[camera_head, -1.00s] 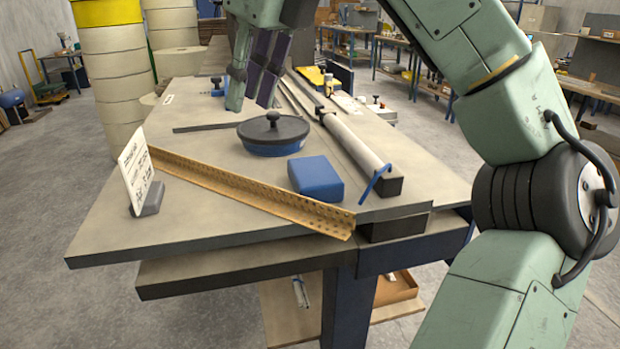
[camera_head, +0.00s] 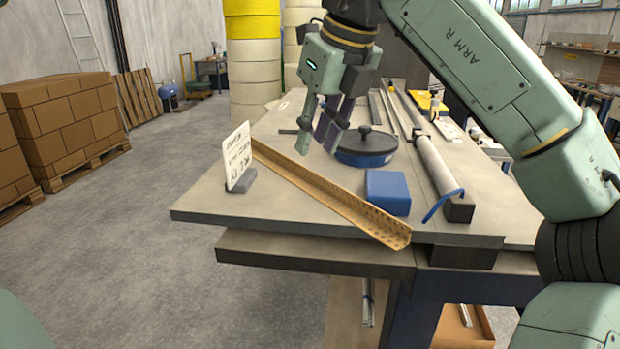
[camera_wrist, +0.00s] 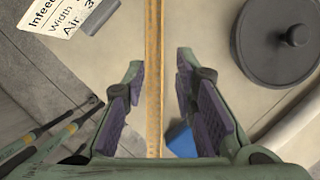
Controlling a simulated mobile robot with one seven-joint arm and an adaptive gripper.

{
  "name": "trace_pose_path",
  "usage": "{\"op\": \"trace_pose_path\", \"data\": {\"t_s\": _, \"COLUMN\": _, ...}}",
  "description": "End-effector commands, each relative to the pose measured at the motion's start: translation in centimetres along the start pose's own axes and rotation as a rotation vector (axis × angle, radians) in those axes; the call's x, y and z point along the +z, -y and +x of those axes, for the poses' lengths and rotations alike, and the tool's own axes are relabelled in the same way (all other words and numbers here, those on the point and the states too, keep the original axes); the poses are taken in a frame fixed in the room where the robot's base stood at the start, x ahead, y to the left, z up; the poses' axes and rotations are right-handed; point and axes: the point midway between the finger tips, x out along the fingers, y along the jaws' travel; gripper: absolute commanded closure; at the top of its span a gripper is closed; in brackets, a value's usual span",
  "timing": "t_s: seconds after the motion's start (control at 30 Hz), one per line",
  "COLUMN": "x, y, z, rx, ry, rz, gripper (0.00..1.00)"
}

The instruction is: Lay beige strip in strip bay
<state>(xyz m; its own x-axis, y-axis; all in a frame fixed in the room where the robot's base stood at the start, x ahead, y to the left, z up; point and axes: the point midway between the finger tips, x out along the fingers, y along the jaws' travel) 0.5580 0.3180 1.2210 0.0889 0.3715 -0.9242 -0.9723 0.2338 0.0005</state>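A long tan-beige perforated angle strip (camera_head: 335,192) lies diagonally across the near part of the table, one end by the white sign and the other at the front edge. My gripper (camera_head: 318,142) points down above the table, left of the round lidded pan. In the wrist view my gripper (camera_wrist: 160,68) is open and empty, with purple pads apart. The strip (camera_wrist: 154,40) runs lengthwise between the fingers in that view, below them; I cannot tell how far below. I cannot make out which place is the strip bay.
A blue block (camera_head: 387,192) sits right beside the strip. The dark-lidded blue pan (camera_head: 366,150) is behind it. A white sign (camera_head: 238,160) stands at the left. A long grey roller (camera_head: 438,165) lies along the right. Table (camera_head: 215,205) is bare at front left.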

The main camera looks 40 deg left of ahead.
Motion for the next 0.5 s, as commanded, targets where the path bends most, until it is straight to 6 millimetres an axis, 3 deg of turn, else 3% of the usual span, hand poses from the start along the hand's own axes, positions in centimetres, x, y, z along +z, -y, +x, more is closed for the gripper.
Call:
{"op": "trace_pose_path", "data": {"t_s": 0.17, "x": 0.0, "y": 0.1, "z": 1.1, "rx": 0.002, "ry": -0.001, "rz": 0.0, "gripper": 0.74}}
{"op": "trace_pose_path", "data": {"t_s": 0.5, "x": 0.0, "y": 0.3, "z": 5.4, "rx": 0.002, "ry": 0.0, "rz": 0.0, "gripper": 0.74}}
